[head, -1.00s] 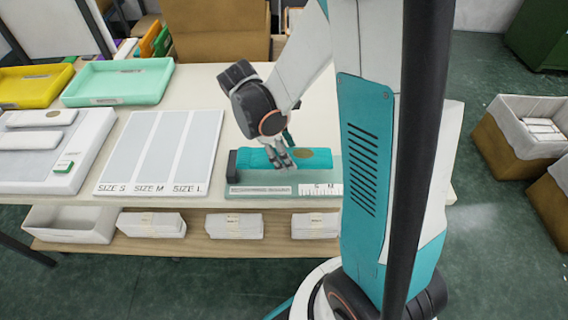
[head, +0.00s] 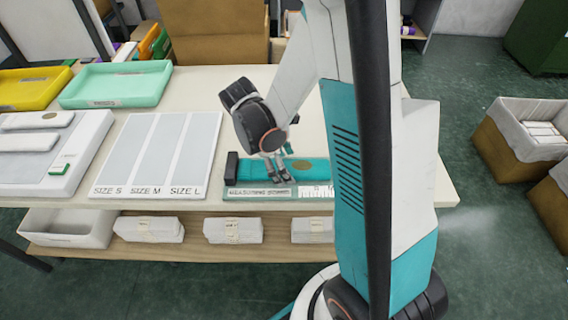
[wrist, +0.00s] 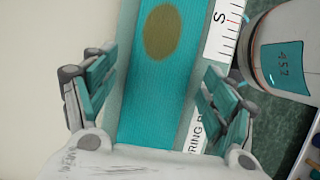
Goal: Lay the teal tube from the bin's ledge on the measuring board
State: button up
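The teal tube (head: 314,168), ribbed with an olive oval patch, lies lengthwise on the measuring board (head: 240,194), its left end near the dark end stop (head: 232,166). In the wrist view the tube (wrist: 160,100) runs down the middle, beside the white ruler strip (wrist: 224,32) of the board. My gripper (head: 277,170) is over the tube's left half in the head view. In the wrist view my gripper (wrist: 160,82) has its fingers apart on either side of the tube, with a strip of board showing between tube and fingers. My arm hides the board's right end.
A white size board (head: 157,190) with three lanes lies left of the measuring board. Bins (head: 500,150) stand on the floor at right.

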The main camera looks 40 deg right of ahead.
jog(key=shift+r, duration=0.15)
jog(key=p+v, duration=0.4)
jog(key=v, duration=0.8)
jog(key=s+a+r+m+t+y, duration=0.3)
jog(key=s+a+r+m+t, duration=0.4)
jog(key=r+m, duration=0.4)
jog(key=s+r+t, duration=0.1)
jog(key=t, duration=0.1)
jog(key=shift+s+t+y, duration=0.3)
